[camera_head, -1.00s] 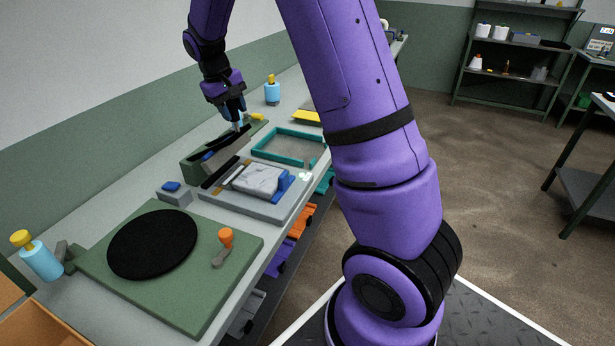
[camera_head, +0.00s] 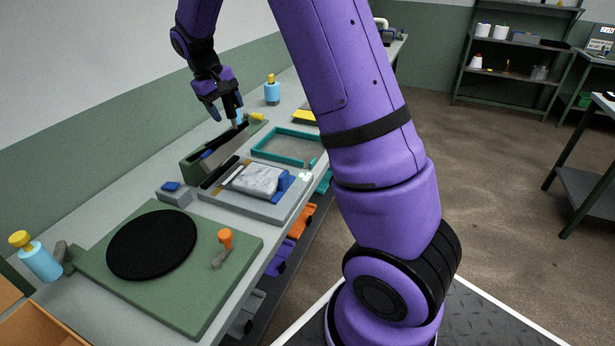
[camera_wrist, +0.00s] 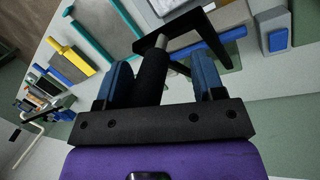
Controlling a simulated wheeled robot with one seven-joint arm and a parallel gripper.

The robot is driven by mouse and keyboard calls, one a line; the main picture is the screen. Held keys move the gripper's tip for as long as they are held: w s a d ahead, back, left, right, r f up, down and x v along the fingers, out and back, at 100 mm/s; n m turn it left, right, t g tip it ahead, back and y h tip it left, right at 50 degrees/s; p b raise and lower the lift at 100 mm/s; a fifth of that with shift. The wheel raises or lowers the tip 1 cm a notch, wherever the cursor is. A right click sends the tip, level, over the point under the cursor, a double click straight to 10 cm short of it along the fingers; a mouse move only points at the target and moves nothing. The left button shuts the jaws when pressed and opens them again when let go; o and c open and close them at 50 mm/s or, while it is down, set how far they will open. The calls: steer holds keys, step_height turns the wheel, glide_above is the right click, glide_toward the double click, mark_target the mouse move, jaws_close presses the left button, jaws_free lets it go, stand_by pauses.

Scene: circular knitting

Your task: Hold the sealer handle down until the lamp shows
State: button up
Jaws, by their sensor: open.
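The sealer (camera_head: 196,174) is a long green box on the bench with a dark slot along its top. Its black handle grip (camera_wrist: 152,78) stands between my blue fingers in the wrist view, close to the left finger and apart from the right one. A silver rod joins the grip to a black arm (camera_wrist: 150,42). My gripper (camera_head: 227,112) is open above the sealer's far end, and it also shows in the wrist view (camera_wrist: 163,70). The black arm looks raised off the box. I cannot make out a lit lamp on the sealer.
A grey board (camera_head: 225,204) with a wrapped white bundle (camera_head: 258,180) lies in front of the sealer. A teal frame (camera_head: 262,153), a blue bottle (camera_head: 271,93) and a small box with a blue top (camera_head: 175,196) stand nearby. A green plate (camera_head: 140,285) fills the near bench.

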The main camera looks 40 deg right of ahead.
steer(key=o, duration=0.7)
steer(key=shift+s+a, duration=0.25)
steer(key=shift+a, duration=0.4)
steer(key=shift+s+a, duration=0.2)
steer(key=shift+a, duration=0.4)
steer(key=shift+c, duration=0.2)
steer(key=shift+o, duration=0.3)
steer(key=shift+s+a+f, duration=0.1)
steer(key=shift+s+a, duration=0.05)
steer(key=shift+a, duration=0.3)
steer(key=shift+s+a+f, duration=0.1)
steer(key=shift+s+a, duration=0.05)
steer(key=shift+a, duration=0.3)
steer(key=shift+c, duration=1)
steer(key=shift+a+r, duration=0.15)
steer(key=shift+r, duration=0.3)
steer(key=shift+s+a+r, duration=0.2)
steer(key=shift+a+r, duration=0.2)
steer(key=shift+r, duration=0.1)
steer(key=shift+s+a+r, duration=0.15)
steer(key=shift+a+r, duration=0.25)
steer(key=shift+r, duration=0.1)
steer(key=c, duration=0.5)
steer(key=shift+w+r, duration=0.25)
steer(key=shift+r, duration=0.6)
steer(key=shift+w+r, duration=0.2)
steer(key=shift+r, duration=0.65)
